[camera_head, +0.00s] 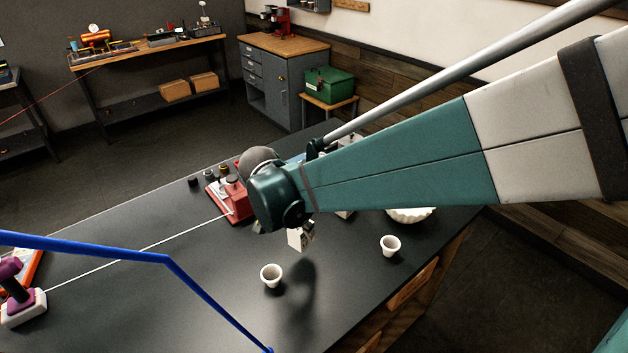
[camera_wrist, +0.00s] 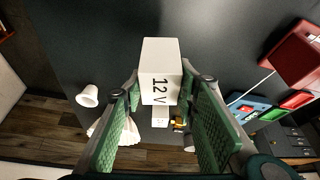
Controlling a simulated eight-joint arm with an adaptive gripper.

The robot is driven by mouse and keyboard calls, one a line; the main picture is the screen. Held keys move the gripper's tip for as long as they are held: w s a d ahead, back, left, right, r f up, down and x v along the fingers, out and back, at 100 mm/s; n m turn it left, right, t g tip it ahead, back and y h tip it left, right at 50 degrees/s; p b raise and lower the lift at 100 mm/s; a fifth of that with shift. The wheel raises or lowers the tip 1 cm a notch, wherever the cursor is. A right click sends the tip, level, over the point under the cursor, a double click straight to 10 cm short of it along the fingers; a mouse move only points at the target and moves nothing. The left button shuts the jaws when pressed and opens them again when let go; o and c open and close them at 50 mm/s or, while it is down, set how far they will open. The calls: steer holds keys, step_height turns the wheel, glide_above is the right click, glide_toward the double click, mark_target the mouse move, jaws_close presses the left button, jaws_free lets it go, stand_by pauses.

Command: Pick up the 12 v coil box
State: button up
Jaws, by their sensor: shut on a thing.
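The 12 V coil box (camera_wrist: 160,68) is a white box with "12 V" printed on one side. It sits between the green finger pads of my gripper (camera_wrist: 161,92) in the wrist view, and the gripper is shut on it. In the head view the white box (camera_head: 300,237) shows below the end of my arm, above the dark workbench (camera_head: 190,295). A shadow lies on the bench below. The fingers are mostly hidden by the arm in the head view.
Two white cups (camera_head: 271,275) (camera_head: 390,246) stand on the bench near the box. A fluted white bowl (camera_head: 410,214) is at the right edge. A red device (camera_head: 232,205) stands behind left, with a white cord. A blue bar (camera_head: 165,262) crosses the foreground. Another small white box (camera_wrist: 160,115) lies beyond the fingers.

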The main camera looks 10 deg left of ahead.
steer(key=shift+r, duration=1.35)
